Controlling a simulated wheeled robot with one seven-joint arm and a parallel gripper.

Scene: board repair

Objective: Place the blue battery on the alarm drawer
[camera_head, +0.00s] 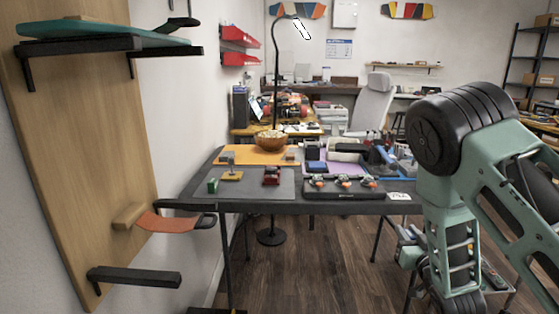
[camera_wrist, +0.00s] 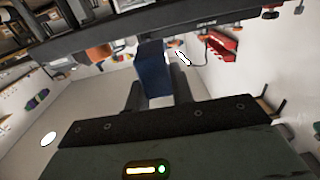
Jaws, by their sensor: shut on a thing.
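My gripper (camera_wrist: 155,92) is shut on the blue battery (camera_wrist: 152,68) in the wrist view. The battery is a dark blue block that stands out between the two black fingers, held in the air. In the camera_head view my arm fills the right side, and neither the gripper nor the held battery can be made out there. I cannot tell which thing is the alarm drawer; no part in view is clearly marked as it.
The dark worktable (camera_head: 245,206) carries an orange mat (camera_head: 250,155), a green block (camera_head: 212,186), a dark red part (camera_head: 271,177), a black tray (camera_head: 345,193) with three orange-and-silver parts, and a wooden bowl (camera_head: 270,141). A black lamp pole (camera_head: 275,80) rises behind. Wall shelves (camera_head: 110,44) stand left.

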